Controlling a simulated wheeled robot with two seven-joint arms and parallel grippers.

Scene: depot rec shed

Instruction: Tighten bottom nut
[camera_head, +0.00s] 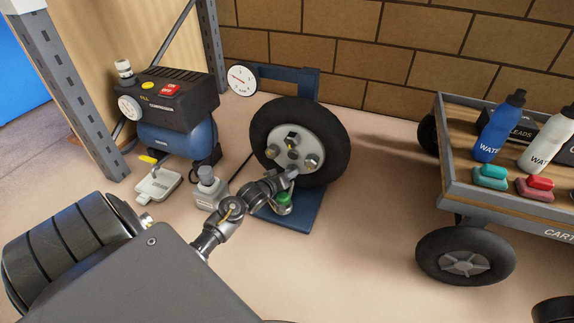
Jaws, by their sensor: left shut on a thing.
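The wheel (338,140) stands upright on a blue stand, its grey hub (310,135) facing me. Nuts show on the hub at the top (292,139), left (272,151) and right (312,160). My left gripper (290,174) reaches in from the lower left to the bottom of the hub. It is shut at the place of the bottom nut, which its fingers hide almost wholly. A green round part (284,197) shows just below the fingers. My right gripper is not in view.
A compressor (180,110) stands at the left by a metal post (72,90). A small grey bottle-like thing (207,188) and a white pedal (158,184) are on the floor. A gauge (242,80) is behind the wheel. A cart (455,170) with bottles is at the right. Floor between is clear.

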